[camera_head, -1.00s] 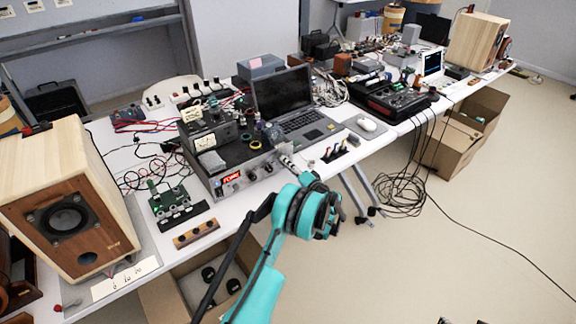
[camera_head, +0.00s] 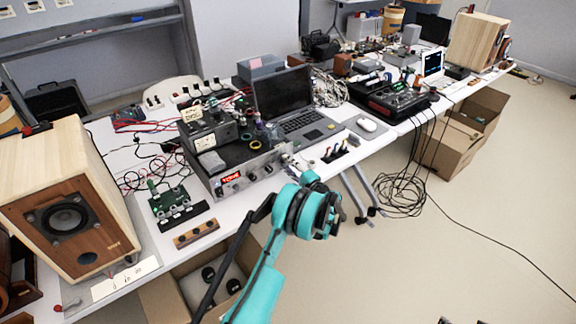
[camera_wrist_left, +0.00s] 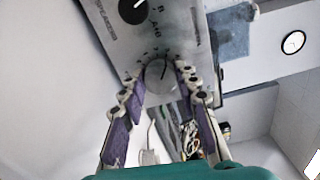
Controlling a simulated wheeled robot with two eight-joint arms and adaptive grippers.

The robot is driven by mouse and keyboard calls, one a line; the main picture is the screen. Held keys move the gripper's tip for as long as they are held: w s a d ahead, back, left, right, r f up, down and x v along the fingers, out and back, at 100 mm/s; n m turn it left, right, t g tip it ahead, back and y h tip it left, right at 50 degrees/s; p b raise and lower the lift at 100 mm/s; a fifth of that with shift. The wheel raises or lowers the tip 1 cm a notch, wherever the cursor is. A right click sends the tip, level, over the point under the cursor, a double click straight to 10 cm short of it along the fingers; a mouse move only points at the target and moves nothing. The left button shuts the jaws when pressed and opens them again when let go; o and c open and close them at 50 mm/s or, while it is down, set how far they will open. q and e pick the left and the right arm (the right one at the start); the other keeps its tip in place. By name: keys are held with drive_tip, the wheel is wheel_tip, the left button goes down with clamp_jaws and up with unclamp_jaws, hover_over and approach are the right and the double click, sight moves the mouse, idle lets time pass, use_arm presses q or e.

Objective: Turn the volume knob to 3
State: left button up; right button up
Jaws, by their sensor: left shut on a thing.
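The amplifier (camera_head: 212,186) is a silver box with a lit red display on its front, on the near edge of the white table. My left gripper (camera_head: 287,158) is at the right end of its front panel. In the left wrist view, the round silver volume knob (camera_wrist_left: 158,74) lies between the two purple-padded fingers of my left gripper (camera_wrist_left: 159,78), which is shut on it. Markings ring the knob, but I cannot read its setting. A second, dark knob (camera_wrist_left: 132,10) sits further along the panel. In the head view the gripped knob is hidden. My right gripper is not in view.
A wooden speaker (camera_head: 66,200) stands at the left. A laptop (camera_head: 285,95) and a mouse (camera_head: 367,125) are behind the gripper. A green circuit board (camera_head: 168,199) lies left of the amplifier. An open cardboard box (camera_head: 168,297) is below the table edge. The floor at right is mostly clear.

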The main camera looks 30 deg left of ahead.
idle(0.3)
use_arm(q)
drive_tip(key=o, duration=1.2)
drive_tip(key=shift+c, duration=0.2)
drive_tip(key=shift+d, duration=0.1)
drive_tip(key=v, duration=1.2)
